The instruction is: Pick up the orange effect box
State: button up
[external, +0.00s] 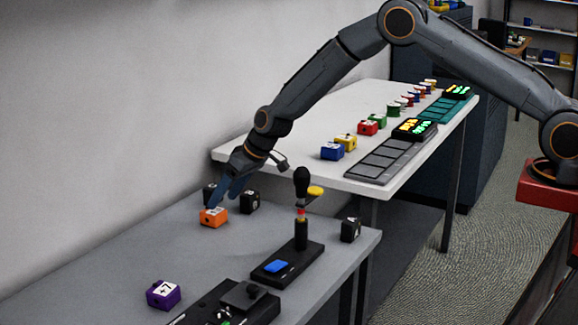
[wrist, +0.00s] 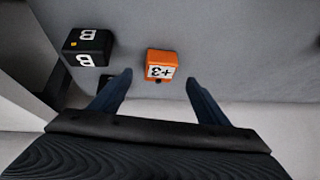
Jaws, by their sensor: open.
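The orange effect box (external: 214,217) sits on the grey table near the wall in the external view, with a white label on it. In the wrist view the orange box (wrist: 162,63) shows its label, which reads "+3". My gripper (external: 222,199) is right above and beside the box in the external view. In the wrist view my gripper (wrist: 157,83) is open, with one blue finger on each side of the box's line. The box is a little beyond the fingertips and nothing is held. I cannot tell whether a finger touches it.
A black box marked B (wrist: 87,48) stands left of the orange box in the wrist view. Black boxes (external: 250,202) stand close by in the external view. A purple box (external: 163,294), a black device with a microphone (external: 302,185) and another black box (external: 350,230) share the table.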

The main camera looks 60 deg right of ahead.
aim_at(217, 211)
jog(key=shift+p+x, duration=1.05)
jog(key=shift+x, duration=1.75)
jog(key=c, duration=1.2)
